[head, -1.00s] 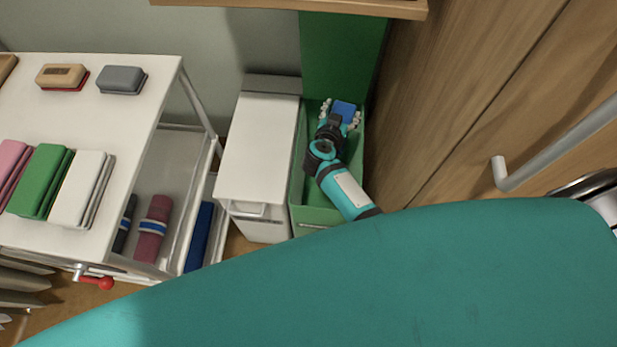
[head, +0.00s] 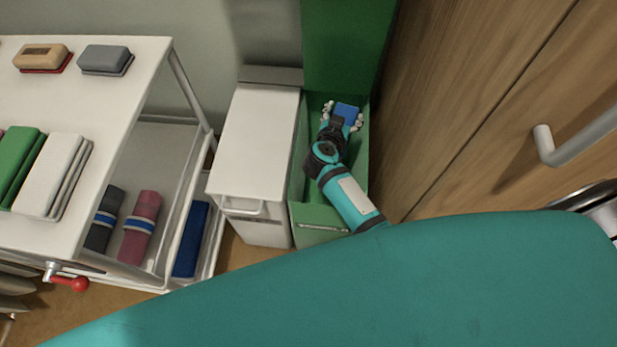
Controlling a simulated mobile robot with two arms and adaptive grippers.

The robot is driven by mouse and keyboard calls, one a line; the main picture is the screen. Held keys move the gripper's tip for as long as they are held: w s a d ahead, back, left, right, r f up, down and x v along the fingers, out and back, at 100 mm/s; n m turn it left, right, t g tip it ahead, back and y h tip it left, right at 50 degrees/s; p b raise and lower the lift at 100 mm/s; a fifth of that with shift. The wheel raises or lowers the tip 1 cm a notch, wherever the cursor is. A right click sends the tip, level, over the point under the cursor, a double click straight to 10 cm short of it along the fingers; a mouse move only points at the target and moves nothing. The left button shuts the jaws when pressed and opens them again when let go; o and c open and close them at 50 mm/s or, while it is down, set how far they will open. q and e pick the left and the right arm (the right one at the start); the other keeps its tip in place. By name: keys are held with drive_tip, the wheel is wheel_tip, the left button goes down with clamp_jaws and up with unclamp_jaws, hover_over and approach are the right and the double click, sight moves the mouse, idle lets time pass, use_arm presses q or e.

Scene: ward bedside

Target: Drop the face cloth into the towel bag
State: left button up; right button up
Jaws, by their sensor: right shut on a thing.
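The face cloth (head: 346,112) is a small blue folded block between the fingers of my right gripper (head: 342,118). The gripper is shut on it. The towel bag appears to be the green open-topped bin (head: 320,216) with its green lid (head: 343,45) raised behind it. My right gripper and the cloth are over the bin's opening, towards its far end. My right forearm hides part of the opening. I cannot tell the cloth's height against the rim. My left gripper is not in view.
A closed white bin (head: 256,140) stands directly left of the green one. A white trolley (head: 70,110) at left carries folded cloths and brushes, with rolled towels (head: 139,225) on its lower shelf. A wooden cupboard (head: 480,110) with a metal handle stands close on the right.

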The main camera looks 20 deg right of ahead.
drive_tip(key=o, duration=1.2)
drive_tip(key=shift+o, duration=0.2)
drive_tip(key=shift+s+a, duration=0.15)
drive_tip(key=v, duration=1.1)
drive_tip(key=shift+s+a, duration=0.2)
drive_tip(key=shift+r, duration=0.1)
